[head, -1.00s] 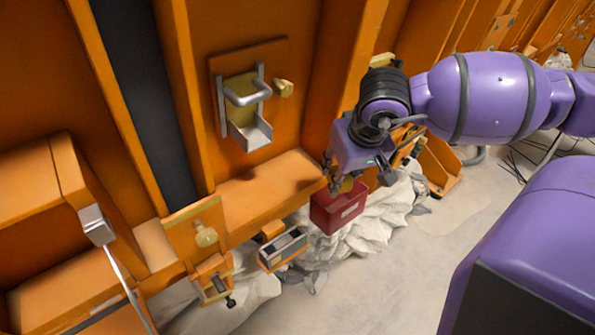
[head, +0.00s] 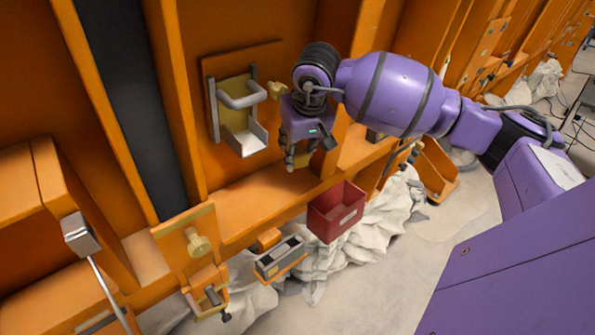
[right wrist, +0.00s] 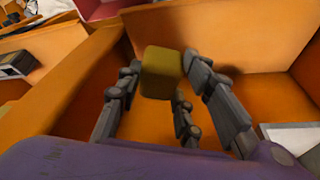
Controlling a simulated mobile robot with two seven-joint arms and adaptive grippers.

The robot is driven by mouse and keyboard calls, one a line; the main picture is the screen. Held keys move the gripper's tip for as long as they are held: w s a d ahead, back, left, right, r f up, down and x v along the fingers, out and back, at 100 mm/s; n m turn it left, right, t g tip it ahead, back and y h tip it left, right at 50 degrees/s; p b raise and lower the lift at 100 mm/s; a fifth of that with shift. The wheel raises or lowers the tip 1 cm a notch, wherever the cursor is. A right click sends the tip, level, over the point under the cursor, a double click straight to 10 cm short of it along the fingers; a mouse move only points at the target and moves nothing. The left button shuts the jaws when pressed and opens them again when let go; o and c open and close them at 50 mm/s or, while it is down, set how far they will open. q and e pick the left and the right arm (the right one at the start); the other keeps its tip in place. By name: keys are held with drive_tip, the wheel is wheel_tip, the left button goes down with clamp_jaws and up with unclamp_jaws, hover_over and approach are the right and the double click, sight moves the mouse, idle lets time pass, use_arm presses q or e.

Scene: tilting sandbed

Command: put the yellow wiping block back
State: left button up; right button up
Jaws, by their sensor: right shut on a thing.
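The yellow wiping block (right wrist: 163,72) is between the fingers of my right gripper (right wrist: 168,88) in the right wrist view. In the head view my right gripper (head: 297,160) points down above the orange ledge, right of a metal bracket holder (head: 247,141) on the wall panel; its fingers mostly hide the block there. The red open box (head: 337,212) is below and to the right of the gripper, apart from it. My left gripper is not in view.
An orange ledge (head: 265,203) runs below the wall. A grey slotted holder (head: 280,258) and a small orange clamp (head: 207,292) sit lower down. White rocky material (head: 385,215) lies under the ledge.

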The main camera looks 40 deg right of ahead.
sight(300, 154)
wheel_tip(300, 154, down, 3)
drive_tip(key=shift+w+f, duration=0.1)
wheel_tip(300, 154, down, 3)
drive_tip(key=shift+w+a+f+p, duration=0.1)
drive_tip(key=shift+f+p, duration=0.05)
drive_tip(key=shift+p, duration=0.4)
drive_tip(key=shift+w+f, duration=0.15)
drive_tip(key=shift+f, duration=0.1)
drive_tip(key=shift+f, duration=0.3)
drive_tip(key=o, duration=1.2)
drive_tip(key=shift+r, duration=0.1)
